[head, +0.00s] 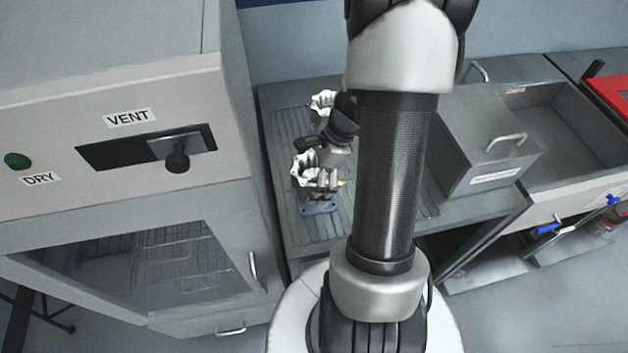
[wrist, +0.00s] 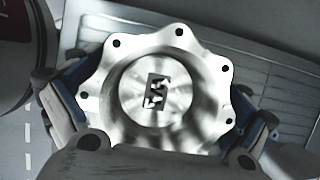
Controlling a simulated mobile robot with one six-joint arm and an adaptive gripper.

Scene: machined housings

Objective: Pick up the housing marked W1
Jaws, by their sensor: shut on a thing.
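A shiny metal housing with a scalloped, holed flange and a round inner face (wrist: 195,75) fills the middle of the wrist view. A small dark plate with pale marks lies on its inner face; I cannot read the marks. My gripper (wrist: 165,118) is shut on this housing, with one finger at its left side and one at its right. In the head view my gripper (head: 322,180) is at the drainboard, partly hidden by my wrist, with a bright housing (head: 302,170) at it. Another bright housing (head: 322,102) stands farther back, partly behind my wrist.
The ribbed metal drainboard (head: 285,125) lies under the housings. A blue-grey flanged piece (head: 318,208) is just below my gripper. A drying cabinet (head: 110,190) stands close on the left. A lidded metal box (head: 480,145) and a sink (head: 570,110) are on the right.

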